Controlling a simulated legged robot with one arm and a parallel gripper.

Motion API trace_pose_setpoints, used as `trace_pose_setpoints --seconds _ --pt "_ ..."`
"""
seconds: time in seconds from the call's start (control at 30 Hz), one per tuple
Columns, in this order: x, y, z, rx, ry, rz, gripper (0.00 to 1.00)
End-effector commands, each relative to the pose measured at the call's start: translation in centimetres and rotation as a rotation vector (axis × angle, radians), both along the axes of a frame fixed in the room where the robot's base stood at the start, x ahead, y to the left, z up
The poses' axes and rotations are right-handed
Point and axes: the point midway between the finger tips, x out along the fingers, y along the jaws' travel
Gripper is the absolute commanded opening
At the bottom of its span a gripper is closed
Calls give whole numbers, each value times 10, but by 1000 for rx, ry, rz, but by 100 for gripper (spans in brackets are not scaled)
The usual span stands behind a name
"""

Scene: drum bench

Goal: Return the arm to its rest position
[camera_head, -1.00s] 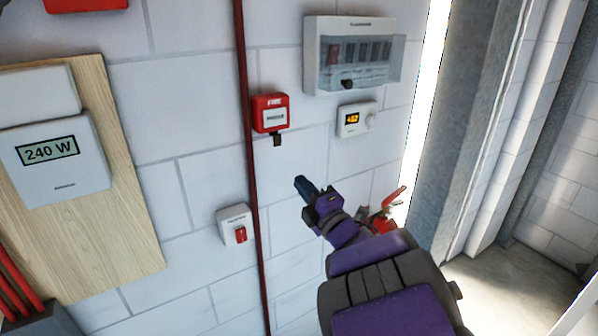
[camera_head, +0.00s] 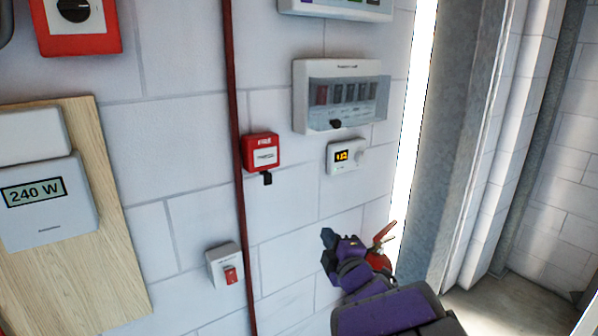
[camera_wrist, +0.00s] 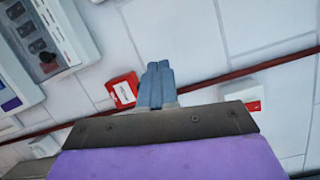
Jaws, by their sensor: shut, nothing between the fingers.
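My gripper (camera_head: 328,238) is at the lower middle of the head view, at the end of my purple and black arm. It is in front of the white block wall, below the thermostat and to the right of the red pipe. In the wrist view my gripper (camera_wrist: 160,66) shows its two blue-grey fingers side by side, closed together with nothing between them. I cannot tell its exact distance from the wall, but it does not appear to hold or press anything.
On the wall are a breaker box (camera_head: 340,97), a thermostat (camera_head: 347,156), a red call point (camera_head: 261,153), a small red-switch box (camera_head: 225,266) and a 240 W meter (camera_head: 48,205). A red extinguisher (camera_head: 379,257) is behind my arm. A doorway opens at right.

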Motion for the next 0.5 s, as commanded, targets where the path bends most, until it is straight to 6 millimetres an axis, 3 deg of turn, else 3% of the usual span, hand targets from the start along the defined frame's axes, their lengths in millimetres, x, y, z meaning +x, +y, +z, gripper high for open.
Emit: trace_pose_setpoints --seconds 0.1,0.27,0.5 --pt "-9 -37 -10 79 142 -145 0" --pt "-36 -78 -35 205 349 -343 0" --pt "-106 -116 -77 414 658 -628 0"
